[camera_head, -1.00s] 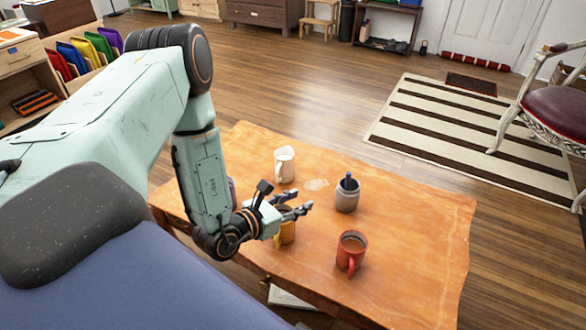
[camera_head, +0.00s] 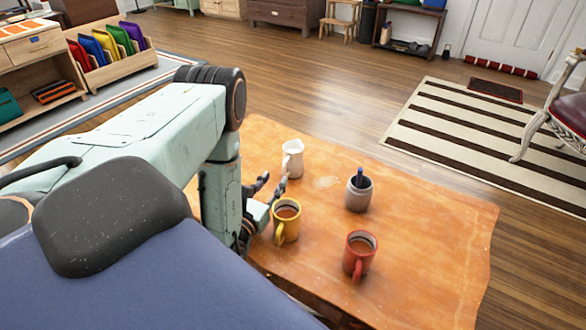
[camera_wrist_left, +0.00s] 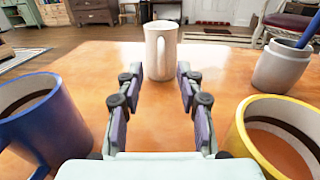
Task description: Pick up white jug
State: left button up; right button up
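The white jug (camera_head: 293,158) stands upright on the wooden table (camera_head: 420,240), towards its far left part. In the left wrist view the jug (camera_wrist_left: 160,50) is straight ahead, beyond the fingertips, with its handle towards me. My left gripper (camera_head: 270,186) is low over the table, on the near side of the jug and apart from it. In the left wrist view its two fingers (camera_wrist_left: 160,80) are spread wide with nothing between them. My right gripper is not in view.
A yellow mug (camera_head: 286,222) stands close right of my left gripper, and a blue mug (camera_wrist_left: 45,120) is on its left. A grey pot (camera_head: 358,195) holding a blue item and a red mug (camera_head: 359,255) stand further right. The table's right side is clear.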

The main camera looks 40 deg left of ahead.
aim_at(283, 166)
pick_arm(q)
jog(key=shift+w+a+r, duration=0.15)
jog(key=shift+w+r, duration=0.15)
jog(key=shift+w, duration=0.3)
jog(key=b+x, duration=0.1)
jog(key=x, duration=0.5)
jog(key=shift+w+f+b, duration=0.1)
jog(key=shift+b, duration=0.2)
jog(key=shift+c, duration=0.2)
grip_shut()
